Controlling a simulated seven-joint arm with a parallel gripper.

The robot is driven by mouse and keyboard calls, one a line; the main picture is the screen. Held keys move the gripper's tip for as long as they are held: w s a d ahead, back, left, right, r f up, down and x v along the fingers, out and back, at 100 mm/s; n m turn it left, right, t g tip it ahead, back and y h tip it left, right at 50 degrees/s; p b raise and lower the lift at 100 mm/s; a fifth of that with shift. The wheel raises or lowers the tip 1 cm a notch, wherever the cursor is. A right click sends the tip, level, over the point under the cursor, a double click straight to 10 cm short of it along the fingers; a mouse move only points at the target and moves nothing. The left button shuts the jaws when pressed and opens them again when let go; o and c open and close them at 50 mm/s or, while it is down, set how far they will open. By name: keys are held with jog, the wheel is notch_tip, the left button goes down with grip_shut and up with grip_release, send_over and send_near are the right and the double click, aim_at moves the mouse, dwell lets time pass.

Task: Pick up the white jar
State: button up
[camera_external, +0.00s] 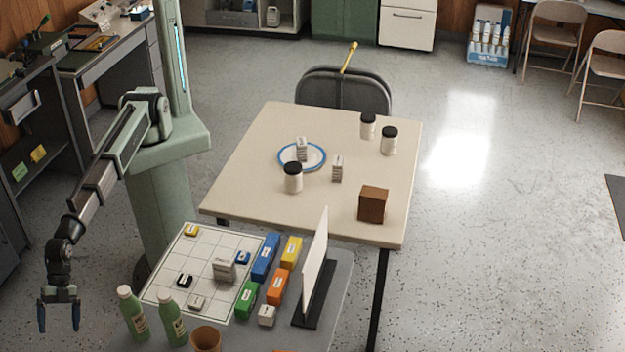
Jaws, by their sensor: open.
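Three white jars with black lids stand upright on the cream table. One jar (293,180) is at the near left, by the rim of a blue-edged plate (318,164). The other two, a back jar (367,128) and a right jar (389,144), stand close together at the back right. My gripper (58,318) hangs at the lower left with its fingers pointing down, open and empty. It is well away from all the jars, left of the near grey table.
A small white carton (302,147) is on the plate; another carton (337,170) and a brown block (372,206) stand nearby. The near table holds a grid board (208,254), coloured boxes, green bottles (134,316) and an upright white panel (314,262).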

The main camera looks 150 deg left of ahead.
jog(key=w+a+r+n+t+h, duration=0.1)
jog(key=w+a+r, duration=0.1)
jog(key=a+r, duration=0.5)
jog(key=w+a+r+n+t, duration=0.1)
jog(key=w+a+r+t, duration=0.15)
jog(key=r, duration=0.95)
jog(key=w+a+n+g+y, duration=0.1)
jog(key=w+a+g+y, duration=0.15)
jog(key=a, duration=2.65)
jog(key=s+a+f+g+y, duration=0.1)
jog(key=s+a+y, duration=0.1)
jog(key=a, duration=0.7)
jog(key=s+a+f+y, duration=0.1)
jog(key=a, duration=0.9)
jog(key=n+g, duration=0.3)
jog(key=g, duration=0.4)
send_over(293, 166)
jog(key=a, duration=0.1)
notch_tip(293, 166, down, 4)
notch_tip(293, 166, down, 8)
jog(key=shift+w+r, duration=0.1)
jog(key=shift+r, duration=0.15)
jog(key=shift+d+f, duration=0.35)
jog(key=shift+f, duration=0.5)
jog(key=shift+d+f, duration=0.15)
jog(key=shift+f, duration=1.65)
